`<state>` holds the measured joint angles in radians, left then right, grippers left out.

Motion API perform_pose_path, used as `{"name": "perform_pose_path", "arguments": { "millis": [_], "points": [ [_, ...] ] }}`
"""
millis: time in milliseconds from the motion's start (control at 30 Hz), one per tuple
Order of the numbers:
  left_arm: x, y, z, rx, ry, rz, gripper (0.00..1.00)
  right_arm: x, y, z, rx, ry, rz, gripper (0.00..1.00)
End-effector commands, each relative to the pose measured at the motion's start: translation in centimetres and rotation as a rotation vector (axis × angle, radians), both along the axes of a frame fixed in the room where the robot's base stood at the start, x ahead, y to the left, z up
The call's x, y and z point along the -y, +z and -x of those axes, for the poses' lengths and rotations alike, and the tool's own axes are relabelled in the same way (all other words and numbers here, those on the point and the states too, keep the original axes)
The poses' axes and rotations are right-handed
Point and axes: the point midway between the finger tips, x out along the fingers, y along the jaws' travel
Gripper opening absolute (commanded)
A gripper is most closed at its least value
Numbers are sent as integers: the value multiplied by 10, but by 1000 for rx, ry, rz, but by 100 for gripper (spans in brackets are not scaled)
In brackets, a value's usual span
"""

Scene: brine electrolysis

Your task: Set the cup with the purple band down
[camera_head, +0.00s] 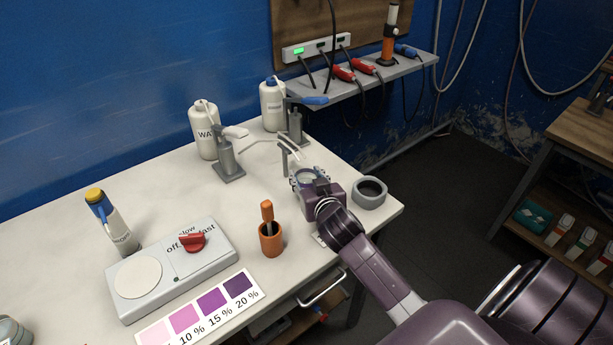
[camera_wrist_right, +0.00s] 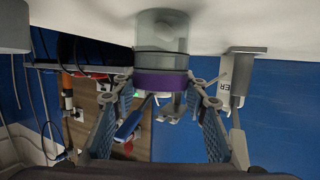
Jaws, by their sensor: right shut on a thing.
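The clear cup with the purple band (camera_wrist_right: 161,82) is between the fingers of my right gripper (camera_wrist_right: 160,88) in the right wrist view, which looks upside down. The fingers are shut on it at the band. Its clear body (camera_wrist_right: 162,38) is close to the white table top (camera_wrist_right: 90,12); I cannot tell whether it touches. In the head view, my right gripper (camera_head: 309,182) is over the right part of the table (camera_head: 330,235), beside the curved spouts, and hides most of the cup. My left gripper is not in view.
A grey ring (camera_head: 370,193) lies right of my right gripper. An orange holder (camera_head: 270,238) with a tool stands left of it. Dispensers with spouts (camera_head: 228,160) and white bottles (camera_head: 203,130) stand behind. A stirrer plate (camera_head: 170,270) and colour card (camera_head: 200,310) are front left.

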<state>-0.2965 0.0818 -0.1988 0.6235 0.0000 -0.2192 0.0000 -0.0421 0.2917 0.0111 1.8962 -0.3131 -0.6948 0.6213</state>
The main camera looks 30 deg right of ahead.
Motion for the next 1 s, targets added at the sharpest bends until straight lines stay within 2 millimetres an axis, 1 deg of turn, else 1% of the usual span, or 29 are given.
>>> {"name": "perform_pose_path", "arguments": {
  "millis": [167, 200, 333, 367, 633, 733, 867, 1000],
  "points": [
    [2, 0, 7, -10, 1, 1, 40, 0, 0, 0, 2, 0, 0, 11],
    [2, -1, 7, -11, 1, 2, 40, 0, -1, 0, -1, 0, -1, 41],
    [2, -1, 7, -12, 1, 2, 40, 0, -1, 0, -1, 0, -1, 56],
    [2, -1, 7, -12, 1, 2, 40, 0, -1, 0, -1, 0, -1, 58],
    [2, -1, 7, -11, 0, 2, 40, 0, 0, 0, 0, 0, -1, 58],
    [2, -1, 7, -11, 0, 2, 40, -2, 1, 5, 0, 1, -1, 58],
    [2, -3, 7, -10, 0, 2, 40, -7, 5, 20, 2, 0, -3, 58],
    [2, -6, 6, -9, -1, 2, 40, -15, 13, 45, 1, 1, -3, 58]
  ]
}}
